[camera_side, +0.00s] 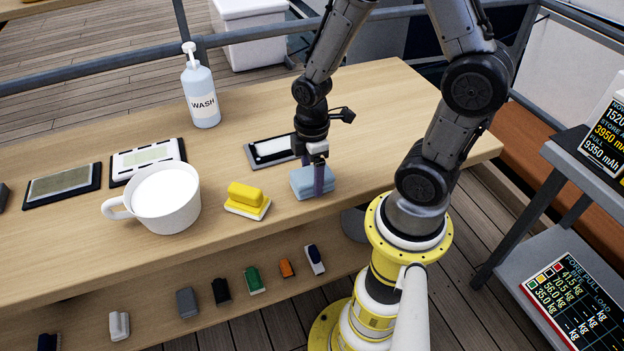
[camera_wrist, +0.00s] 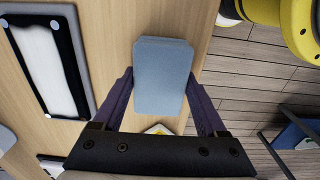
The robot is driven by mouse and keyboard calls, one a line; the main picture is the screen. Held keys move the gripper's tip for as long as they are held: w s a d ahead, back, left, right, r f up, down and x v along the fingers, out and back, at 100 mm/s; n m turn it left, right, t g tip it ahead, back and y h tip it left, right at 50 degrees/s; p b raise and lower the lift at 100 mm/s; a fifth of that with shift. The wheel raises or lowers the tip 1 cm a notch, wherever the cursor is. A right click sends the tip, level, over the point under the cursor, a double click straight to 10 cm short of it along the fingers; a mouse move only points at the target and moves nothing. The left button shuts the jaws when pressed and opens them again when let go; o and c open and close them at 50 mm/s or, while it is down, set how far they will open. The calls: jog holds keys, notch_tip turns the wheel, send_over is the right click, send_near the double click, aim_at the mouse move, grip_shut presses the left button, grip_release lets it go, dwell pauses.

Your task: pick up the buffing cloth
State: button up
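The buffing cloth appears to be the light-blue folded block (camera_side: 305,183) lying on the wooden table near its front edge; in the wrist view it is the blue-grey pad (camera_wrist: 162,75). My gripper (camera_side: 318,180) points down over it, with one dark purple finger in front of its near side. In the wrist view, my gripper (camera_wrist: 160,77) has its fingers spread, one on each side of the cloth. The fingertips are close to its edges; I cannot tell whether they touch. The cloth appears to rest on the table.
A yellow sponge-like block (camera_side: 247,198) and a white mug (camera_side: 165,200) stand left of the cloth. A dark tray with a white pad (camera_side: 262,150) lies behind it. A WASH bottle (camera_side: 201,95) stands farther back. Several small blocks sit on the lower shelf (camera_side: 150,312).

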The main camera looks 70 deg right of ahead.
aim_at(312, 174)
jog(key=c, duration=0.6)
notch_tip(312, 174, up, 10)
dwell(0.4)
